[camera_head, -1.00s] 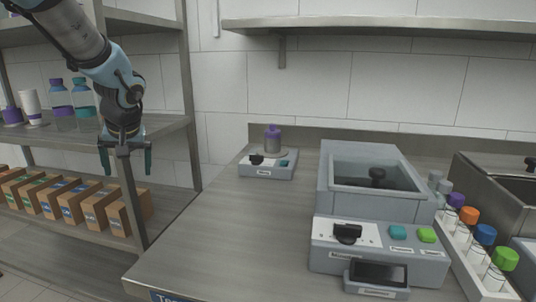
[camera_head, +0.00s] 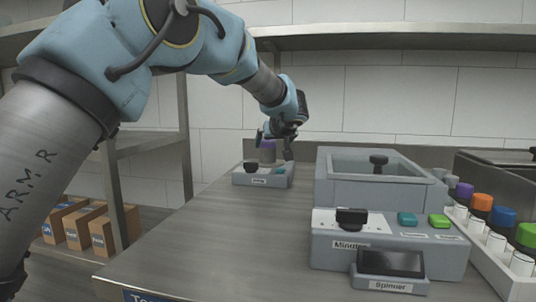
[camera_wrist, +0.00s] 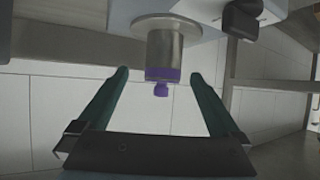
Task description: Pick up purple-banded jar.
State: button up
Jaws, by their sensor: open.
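The purple-banded jar (camera_head: 268,154) stands upright on a small grey device (camera_head: 262,178) at the back left of the counter. In the wrist view it appears upside down as a grey metallic cylinder (camera_wrist: 163,45) with a purple band and a small purple knob. My gripper (camera_head: 276,142) is at the jar's top and partly hides it in the head view. In the wrist view my gripper (camera_wrist: 160,73) is open, with its two green fingers on either side of the jar's banded end. A gap shows on both sides. I cannot tell how far down the fingers reach.
A larger grey machine (camera_head: 335,247) with a basin and a Spinner unit (camera_head: 390,264) stands to the right. A rack of colour-capped tubes (camera_head: 475,215) is at far right. A shelf post (camera_head: 184,140) and cardboard boxes (camera_head: 85,228) are left. The counter's front left is clear.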

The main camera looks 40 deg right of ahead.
aim_at(269, 143)
jog(key=shift+w+r+p+x, duration=0.15)
jog(key=shift+p+x, duration=0.4)
jog(key=shift+x, duration=0.95)
jog(key=shift+w+r+p+x, duration=0.1)
jog(key=shift+p+x, duration=0.4)
jog(key=shift+x, duration=1.05)
jog(key=shift+a, duration=0.15)
jog(key=shift+c, duration=0.2)
jog(key=c, duration=1.5)
jog(key=shift+r, duration=0.1)
jog(key=shift+c, duration=0.2)
